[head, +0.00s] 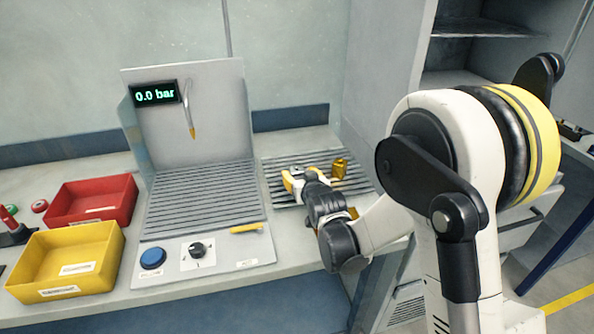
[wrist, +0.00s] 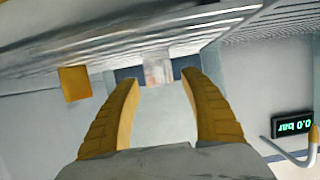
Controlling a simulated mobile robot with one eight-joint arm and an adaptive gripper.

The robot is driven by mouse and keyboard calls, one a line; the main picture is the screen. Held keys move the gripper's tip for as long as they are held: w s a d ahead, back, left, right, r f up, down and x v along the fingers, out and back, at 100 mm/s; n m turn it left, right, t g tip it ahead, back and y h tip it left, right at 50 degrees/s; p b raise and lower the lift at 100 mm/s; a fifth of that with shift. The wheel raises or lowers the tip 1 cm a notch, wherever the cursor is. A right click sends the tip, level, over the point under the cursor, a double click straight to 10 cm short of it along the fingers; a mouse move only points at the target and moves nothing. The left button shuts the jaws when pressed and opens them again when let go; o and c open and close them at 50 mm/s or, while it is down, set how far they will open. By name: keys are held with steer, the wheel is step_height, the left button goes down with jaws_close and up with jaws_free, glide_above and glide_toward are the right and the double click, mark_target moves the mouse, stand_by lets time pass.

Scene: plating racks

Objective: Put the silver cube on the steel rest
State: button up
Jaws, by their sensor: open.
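The silver cube (wrist: 158,71) shows in the wrist view as a small, pale, blurred block between my fingertips, with a gap on each side. My gripper (wrist: 160,76) is open, its two yellow fingers apart. In the head view my gripper (head: 297,178) is low over the left part of the small slatted metal rack (head: 357,184) at the right. The cube is hard to make out there. A wider slatted metal surface (head: 200,200) lies to the left, in front of the panel. I cannot tell which slatted surface is the steel rest.
A gold cube (head: 339,168) stands on the small rack beside my gripper; it also shows in the wrist view (wrist: 75,83). A 0.0 bar display (head: 155,94) and a hanging nozzle (head: 190,115) are left. Red (head: 95,201) and yellow (head: 68,262) bins stand farther left.

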steer(key=s+d+r+m+g+h+p, duration=0.1)
steer(key=s+d+r, duration=0.4)
steer(key=s+d, duration=0.3)
steer(key=s+d+r+m+g+h+p, duration=0.1)
steer(key=s+d+r+g+h, duration=0.1)
steer(key=s+d+r, duration=0.6)
steer(key=s+d+f+g, duration=0.1)
steer(key=s+d, duration=0.1)
steer(key=s, duration=0.8)
steer(key=s+d+f+m+g, duration=0.1)
steer(key=s+d+g, duration=0.1)
steer(key=s, duration=0.7)
steer(key=shift+s+d+f+h, duration=0.2)
steer(key=shift+s+d+h, duration=0.1)
steer(key=shift+s+h, duration=0.1)
